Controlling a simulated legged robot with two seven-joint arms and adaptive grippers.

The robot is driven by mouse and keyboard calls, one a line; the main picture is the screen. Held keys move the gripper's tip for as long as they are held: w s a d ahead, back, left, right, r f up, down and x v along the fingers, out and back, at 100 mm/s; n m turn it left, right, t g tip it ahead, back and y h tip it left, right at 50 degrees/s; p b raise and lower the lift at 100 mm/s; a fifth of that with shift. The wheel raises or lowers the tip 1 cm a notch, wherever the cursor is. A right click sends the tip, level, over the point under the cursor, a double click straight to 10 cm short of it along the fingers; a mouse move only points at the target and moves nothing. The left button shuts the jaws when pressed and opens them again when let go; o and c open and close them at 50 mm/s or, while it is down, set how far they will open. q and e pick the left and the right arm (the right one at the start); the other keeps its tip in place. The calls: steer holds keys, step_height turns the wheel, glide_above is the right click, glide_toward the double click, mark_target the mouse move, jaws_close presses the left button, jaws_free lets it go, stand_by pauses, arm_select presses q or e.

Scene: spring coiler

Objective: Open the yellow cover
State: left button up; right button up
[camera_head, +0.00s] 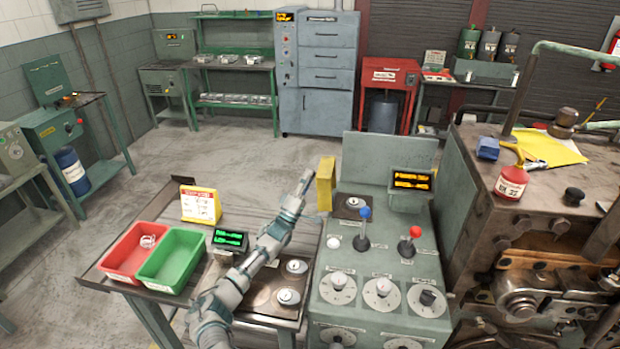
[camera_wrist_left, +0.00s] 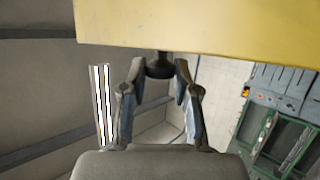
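The yellow cover (camera_head: 326,183) stands upright at the left rear edge of the grey-green control console (camera_head: 350,240). In the left wrist view the yellow cover (camera_wrist_left: 210,28) fills the top of the picture, just past the fingertips. My left gripper (camera_head: 305,178) is beside the cover's left side in the head view. In the wrist view its two fingers (camera_wrist_left: 160,72) are spread apart, with a dark round piece (camera_wrist_left: 159,66) between their tips. I cannot tell whether they touch it. My right gripper is not in view.
The console carries a blue-knobbed lever (camera_head: 365,212), a red-knobbed lever (camera_head: 415,232) and several dials. A red bin (camera_head: 117,262) and a green bin (camera_head: 152,272) sit on the left table. A bulky machine (camera_head: 590,190) stands right.

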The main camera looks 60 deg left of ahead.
arm_select(q)
steer(key=o, duration=0.4)
steer(key=shift+a+f, duration=0.15)
